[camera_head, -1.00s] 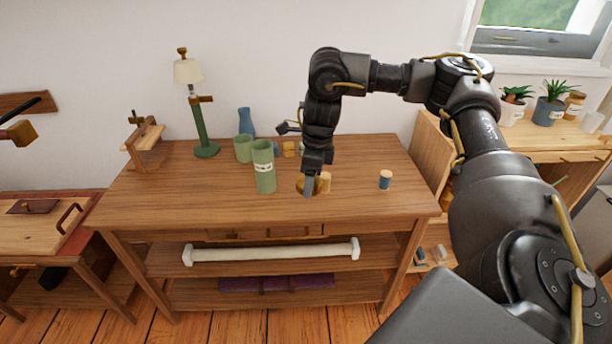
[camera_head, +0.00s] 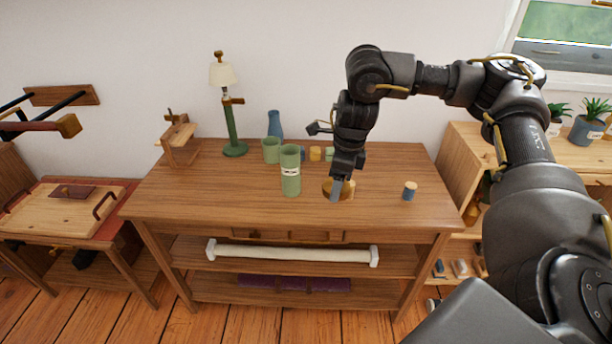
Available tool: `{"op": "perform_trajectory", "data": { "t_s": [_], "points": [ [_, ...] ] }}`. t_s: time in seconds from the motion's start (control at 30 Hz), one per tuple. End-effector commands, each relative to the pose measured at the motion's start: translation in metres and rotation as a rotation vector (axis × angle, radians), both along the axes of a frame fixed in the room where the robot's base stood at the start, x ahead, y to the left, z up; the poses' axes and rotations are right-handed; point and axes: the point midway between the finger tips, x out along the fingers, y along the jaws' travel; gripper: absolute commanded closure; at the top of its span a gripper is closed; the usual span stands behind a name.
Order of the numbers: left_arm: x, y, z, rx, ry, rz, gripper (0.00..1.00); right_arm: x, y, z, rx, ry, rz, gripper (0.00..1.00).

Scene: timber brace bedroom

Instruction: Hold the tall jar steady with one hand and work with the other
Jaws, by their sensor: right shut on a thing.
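The tall jar (camera_head: 290,175) is a green cylinder with a pale label, upright on the wooden table (camera_head: 210,200). My right gripper (camera_head: 337,191) is low over the table, just right of the tall jar and apart from it. It is shut on a small brown, round, lid-like thing (camera_head: 327,187), partly hidden by the fingers. A small pale-topped pot (camera_head: 349,188) is close beside the fingers; I cannot tell whether they touch. My left gripper is not in view.
Behind the jar stand a shorter green cup (camera_head: 271,150), a blue vase (camera_head: 275,124) and several small pots (camera_head: 315,153). A lamp (camera_head: 230,120) and a wooden stand (camera_head: 178,140) are at the back left. A blue corked jar (camera_head: 409,191) stands right. The table's front left is clear.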

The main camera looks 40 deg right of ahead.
Motion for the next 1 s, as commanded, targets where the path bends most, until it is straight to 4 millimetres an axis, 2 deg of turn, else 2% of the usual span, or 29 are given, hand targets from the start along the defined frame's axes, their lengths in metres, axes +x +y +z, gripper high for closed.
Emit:
{"op": "perform_trajectory", "data": {
  "t_s": [0.03,0.1,0.43,0.53,0.67,0.9,1.0],
  "points": [
    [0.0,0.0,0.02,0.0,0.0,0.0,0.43,0.0,0.0,0.02,0.001,-0.001,0.0,0.65],
    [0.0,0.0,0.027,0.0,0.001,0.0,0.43,0.0,0.0,0.028,0.0,0.0,0.0,0.65],
    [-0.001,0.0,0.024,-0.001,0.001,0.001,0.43,0.0,0.001,0.024,-0.001,0.001,0.008,0.65],
    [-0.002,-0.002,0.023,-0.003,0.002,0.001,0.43,0.001,0.011,0.022,-0.007,0.003,0.088,0.65],
    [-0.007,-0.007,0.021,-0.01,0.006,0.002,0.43,0.001,0.042,0.015,-0.025,0.008,0.365,0.65],
    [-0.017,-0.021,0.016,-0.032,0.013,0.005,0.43,-0.013,0.122,-0.005,-0.025,0.013,1.076,0.65],
    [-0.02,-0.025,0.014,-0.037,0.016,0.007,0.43,-0.02,0.146,-0.011,-0.014,0.009,1.301,0.65]
  ]
}}
